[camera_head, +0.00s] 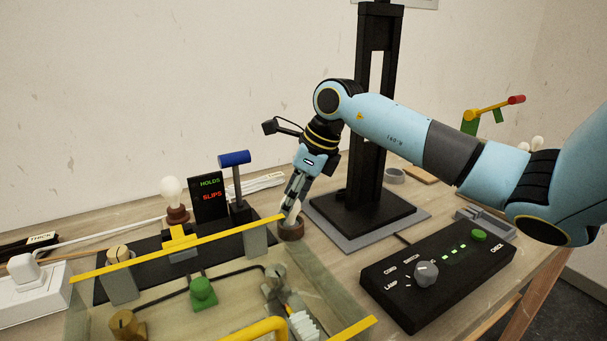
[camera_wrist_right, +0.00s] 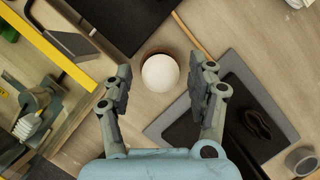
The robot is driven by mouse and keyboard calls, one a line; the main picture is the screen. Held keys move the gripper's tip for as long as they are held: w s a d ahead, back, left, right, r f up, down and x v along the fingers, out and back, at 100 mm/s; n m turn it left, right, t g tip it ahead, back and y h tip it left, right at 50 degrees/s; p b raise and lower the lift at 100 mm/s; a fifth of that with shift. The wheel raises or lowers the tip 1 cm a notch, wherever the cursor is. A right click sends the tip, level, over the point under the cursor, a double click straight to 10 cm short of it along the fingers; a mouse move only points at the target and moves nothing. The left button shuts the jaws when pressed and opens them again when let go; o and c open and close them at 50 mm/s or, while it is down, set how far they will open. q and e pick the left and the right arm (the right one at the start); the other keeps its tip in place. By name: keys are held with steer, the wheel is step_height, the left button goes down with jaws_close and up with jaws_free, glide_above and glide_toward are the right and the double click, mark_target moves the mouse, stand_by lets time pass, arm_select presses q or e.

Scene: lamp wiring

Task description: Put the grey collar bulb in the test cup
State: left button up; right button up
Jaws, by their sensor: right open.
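A white bulb (camera_wrist_right: 160,72) stands in a round brown cup (camera_wrist_right: 146,53), seen from above in the right wrist view. In the head view the bulb shows only in part at the fingertips, above the brown cup (camera_head: 291,231) on the table. Its collar is hidden, so I cannot tell its colour. My right gripper (camera_head: 293,205) points down at the bulb. In the right wrist view its fingers (camera_wrist_right: 163,85) are spread on either side of the globe, with a gap on each side. My left gripper is not in view.
A clear panel with a yellow edge (camera_head: 180,246) stands just left of the cup. A black post on a grey base (camera_head: 365,222) is close on the right. Another bulb (camera_head: 171,189) stands by the HOLDS/SLIPS sign (camera_head: 210,195). A black control box (camera_head: 437,275) lies front right.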

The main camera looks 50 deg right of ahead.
steer(key=v, duration=1)
steer(key=shift+b, duration=0.35)
steer(key=shift+s, duration=0.15)
